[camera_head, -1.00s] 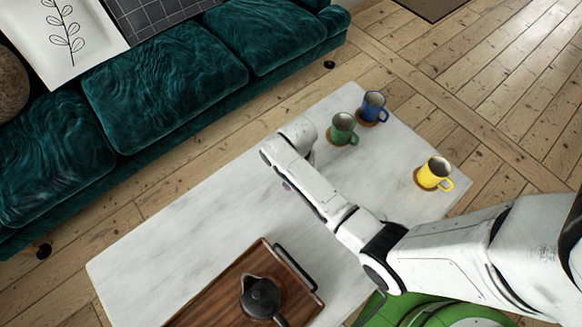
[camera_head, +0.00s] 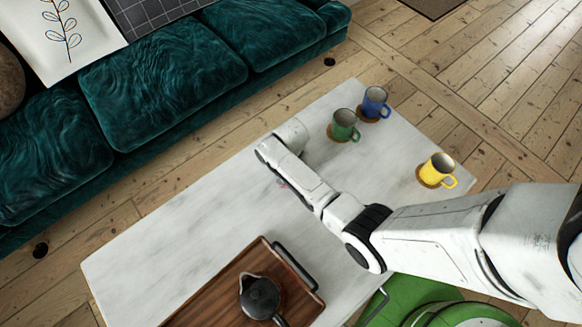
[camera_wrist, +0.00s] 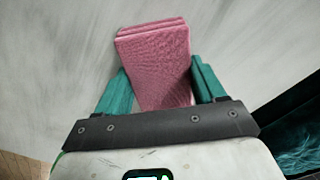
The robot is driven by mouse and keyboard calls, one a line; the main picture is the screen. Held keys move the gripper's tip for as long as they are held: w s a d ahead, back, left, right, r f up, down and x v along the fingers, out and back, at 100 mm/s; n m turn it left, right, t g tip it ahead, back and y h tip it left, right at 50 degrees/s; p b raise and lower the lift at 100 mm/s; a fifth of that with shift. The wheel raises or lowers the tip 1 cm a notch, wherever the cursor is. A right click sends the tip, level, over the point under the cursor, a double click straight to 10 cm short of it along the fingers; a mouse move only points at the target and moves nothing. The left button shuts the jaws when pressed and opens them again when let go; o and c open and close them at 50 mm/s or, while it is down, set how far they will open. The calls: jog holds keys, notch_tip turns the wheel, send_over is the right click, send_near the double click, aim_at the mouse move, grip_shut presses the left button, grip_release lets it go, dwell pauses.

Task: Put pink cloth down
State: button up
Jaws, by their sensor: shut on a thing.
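The folded pink cloth (camera_wrist: 157,62) is between the two teal fingers of my gripper (camera_wrist: 162,88) in the wrist view. My gripper is shut on it, and the cloth reaches out past the fingertips over the pale marble tabletop. Whether the cloth touches the top, I cannot tell. In the head view my arm hides the gripper, and only a tiny pink patch of the cloth (camera_head: 283,184) shows beside the arm above the white table (camera_head: 190,220).
A green mug (camera_head: 344,125), a blue mug (camera_head: 374,102) and a yellow mug (camera_head: 437,169) stand on round coasters at the table's right end. A wooden tray (camera_head: 215,300) with a dark teapot (camera_head: 260,297) is at the front. A teal sofa (camera_head: 165,75) runs along the back. The table's left part is clear.

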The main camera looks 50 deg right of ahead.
jog(key=o, duration=1)
jog(key=shift+f, duration=0.1)
notch_tip(320, 180, up, 12)
jog(key=p, duration=0.3)
jog(key=s+a+r+n, duration=0.2)
jog(key=s+r+n, duration=0.1)
jog(key=s, duration=0.3)
jog(key=s+a+r+n, duration=0.2)
jog(key=s+r+n, duration=0.1)
jog(key=s, duration=0.3)
jog(key=s+a+r+n+t, duration=0.1)
jog(key=s+a+r+n, duration=0.1)
jog(key=s+r+n, duration=0.2)
jog(key=shift+s+a+n, duration=0.3)
jog(key=shift+s+n, duration=0.2)
jog(key=shift+s, duration=0.75)
jog(key=shift+r, duration=0.1)
